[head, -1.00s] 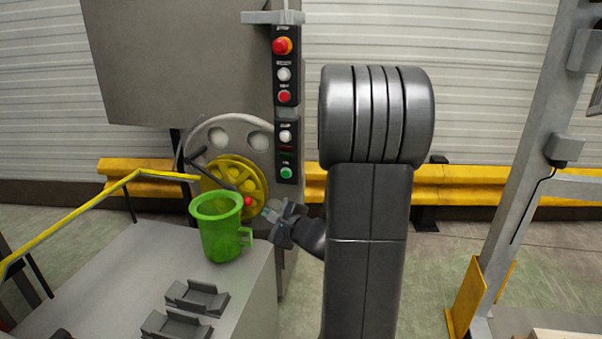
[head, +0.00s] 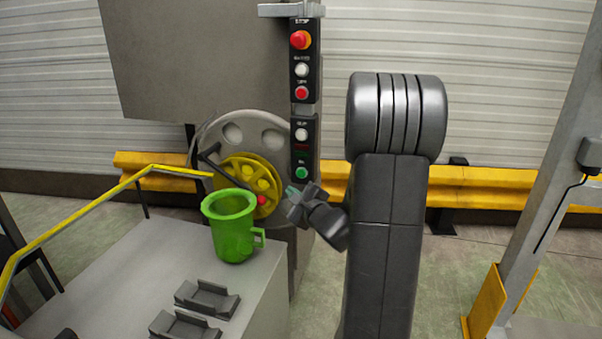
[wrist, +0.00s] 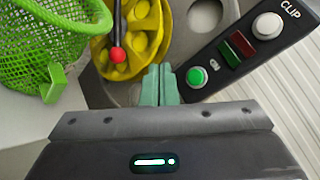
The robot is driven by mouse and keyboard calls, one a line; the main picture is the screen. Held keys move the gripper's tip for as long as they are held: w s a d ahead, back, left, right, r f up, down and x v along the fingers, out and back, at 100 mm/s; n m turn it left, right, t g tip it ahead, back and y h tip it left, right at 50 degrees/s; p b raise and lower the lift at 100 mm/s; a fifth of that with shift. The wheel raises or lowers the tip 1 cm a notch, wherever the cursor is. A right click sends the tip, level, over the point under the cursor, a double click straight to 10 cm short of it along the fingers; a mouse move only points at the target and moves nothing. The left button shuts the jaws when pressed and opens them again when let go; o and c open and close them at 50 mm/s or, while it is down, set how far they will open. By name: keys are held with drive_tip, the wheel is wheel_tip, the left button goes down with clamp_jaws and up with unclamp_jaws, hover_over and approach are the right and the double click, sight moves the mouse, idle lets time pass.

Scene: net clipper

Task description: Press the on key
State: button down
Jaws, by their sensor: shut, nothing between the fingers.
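The green round key (head: 301,173), which I take as the on key, is the lowest on the black control panel (head: 306,135). In the wrist view the green key (wrist: 196,77) is just right of my fingertips, and a dark red and a dark green rectangle lie beyond it. My gripper (head: 293,191) is shut and empty, just below and slightly left of the green key. Its greenish fingertips (wrist: 160,71) are pressed together and point at the panel side. The key is unobstructed in both views, and a gap shows between it and the fingertips.
A yellow handwheel (head: 243,172) with a red-knobbed lever is left of my gripper. A green mesh basket (head: 234,228) stands on the grey table (head: 130,270). A white key (head: 301,134) is above the green one. A red stop button (head: 300,39) is near the panel top.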

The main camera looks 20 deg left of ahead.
sight(301, 173)
drive_tip(key=shift+w+a+p, duration=0.2)
drive_tip(key=shift+w+p, duration=0.8)
drive_tip(key=shift+w, duration=2.6)
drive_tip(key=shift+w, duration=0.1)
drive_tip(key=shift+w+b, duration=0.3)
drive_tip(key=shift+w, duration=0.4)
drive_tip(key=shift+b, duration=0.35)
drive_tip(key=shift+s+b, duration=0.6)
drive_tip(key=shift+s, duration=0.2)
drive_tip(key=shift+s, duration=0.1)
